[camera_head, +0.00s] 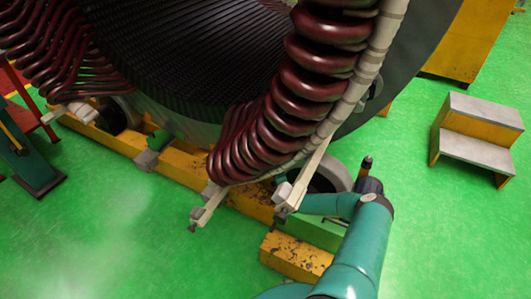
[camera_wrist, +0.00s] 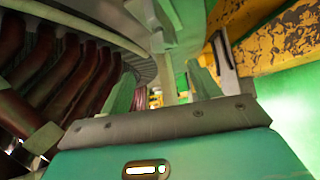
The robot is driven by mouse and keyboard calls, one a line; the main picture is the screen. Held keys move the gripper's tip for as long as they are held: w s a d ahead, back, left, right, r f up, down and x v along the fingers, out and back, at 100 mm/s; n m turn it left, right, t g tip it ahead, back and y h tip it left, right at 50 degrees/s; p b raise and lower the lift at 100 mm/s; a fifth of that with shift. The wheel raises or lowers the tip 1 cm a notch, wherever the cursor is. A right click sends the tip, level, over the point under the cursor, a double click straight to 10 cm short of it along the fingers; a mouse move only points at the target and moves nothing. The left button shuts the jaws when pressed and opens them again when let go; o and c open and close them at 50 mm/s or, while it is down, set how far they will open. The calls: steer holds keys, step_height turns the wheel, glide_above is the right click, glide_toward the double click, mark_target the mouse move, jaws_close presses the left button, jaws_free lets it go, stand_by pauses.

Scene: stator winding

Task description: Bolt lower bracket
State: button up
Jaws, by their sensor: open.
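The stator (camera_head: 190,60) is a large ring with dark red coils (camera_head: 300,85). A pale bracket (camera_head: 311,170) slants down from the coils at its lower right, and a second pale bracket (camera_head: 208,205) stands out lower left of it. My teal arm reaches the lower end of the first bracket in the head view; the fingers are not clear there. In the wrist view my gripper (camera_wrist: 162,85) is open, with a pale bracket part (camera_wrist: 167,78) seen between its two fingers. Whether they touch it cannot be told. No loose bolt can be made out.
A yellow beam (camera_head: 120,140) with worn paint runs under the stator, and a yellow block (camera_head: 290,258) lies beside my arm. In the wrist view, coils (camera_wrist: 55,75) are close at left and a worn yellow surface (camera_wrist: 285,40) at right. Grey-topped steps (camera_head: 478,130) stand on the open green floor.

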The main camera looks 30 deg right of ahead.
steer(key=shift+x, duration=7)
steer(key=c, duration=1)
steer(key=shift+o, duration=0.2)
steer(key=shift+f, duration=0.15)
